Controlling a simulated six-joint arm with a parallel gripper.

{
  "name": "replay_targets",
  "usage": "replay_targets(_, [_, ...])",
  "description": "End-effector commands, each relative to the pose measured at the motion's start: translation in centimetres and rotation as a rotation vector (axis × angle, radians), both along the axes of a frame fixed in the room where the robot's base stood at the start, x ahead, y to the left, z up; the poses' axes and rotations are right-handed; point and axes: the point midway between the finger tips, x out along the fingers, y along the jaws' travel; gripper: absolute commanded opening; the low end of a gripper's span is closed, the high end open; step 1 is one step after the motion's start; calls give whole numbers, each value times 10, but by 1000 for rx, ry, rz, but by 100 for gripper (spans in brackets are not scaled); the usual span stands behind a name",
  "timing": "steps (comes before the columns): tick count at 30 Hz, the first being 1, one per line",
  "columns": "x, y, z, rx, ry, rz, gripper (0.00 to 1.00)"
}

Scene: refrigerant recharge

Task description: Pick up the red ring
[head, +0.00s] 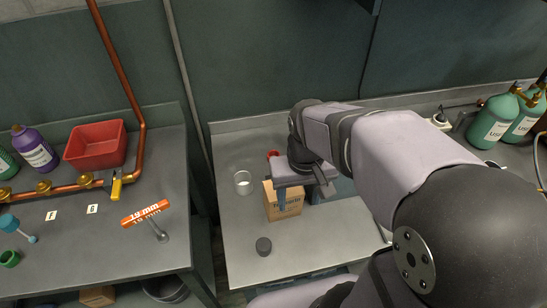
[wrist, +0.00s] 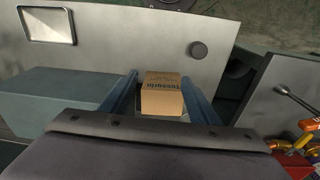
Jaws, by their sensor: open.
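A small red object (head: 272,153), which may be the red ring, shows at the back of the middle table in the head view, just behind my gripper. It is partly hidden, so its shape is unclear. I do not make it out in the wrist view. My gripper (wrist: 160,80) is open with its blue fingers apart, pointing down over the middle table. A cardboard box (wrist: 162,98) appears between the fingers in the wrist view. In the head view the box (head: 287,203) stands below my gripper; I cannot tell whether they touch.
A clear glass-like cup (head: 243,183) stands left of the box, and a dark round knob (head: 263,246) lies near the front. The left bench holds a red bin (head: 97,145), copper pipe and an orange "19 mm" tag (head: 145,213). Green cylinders (head: 492,122) stand at right.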

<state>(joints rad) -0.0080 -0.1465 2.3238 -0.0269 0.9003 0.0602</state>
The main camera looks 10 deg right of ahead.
Motion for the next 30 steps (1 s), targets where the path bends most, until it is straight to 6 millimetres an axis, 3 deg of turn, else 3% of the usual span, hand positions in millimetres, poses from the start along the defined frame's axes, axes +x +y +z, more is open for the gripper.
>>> replay_targets(5, [52,-1,2,-12,-58,-34,55])
replay_targets(12, [151,-2,0,-27,-177,-99,55])
replay_targets(18, [213,0,-4,-29,-259,-143,55])
replay_targets(26, [262,3,-10,-24,-328,-178,55])
replay_targets(30, [260,3,-42,-25,-323,-179,55])
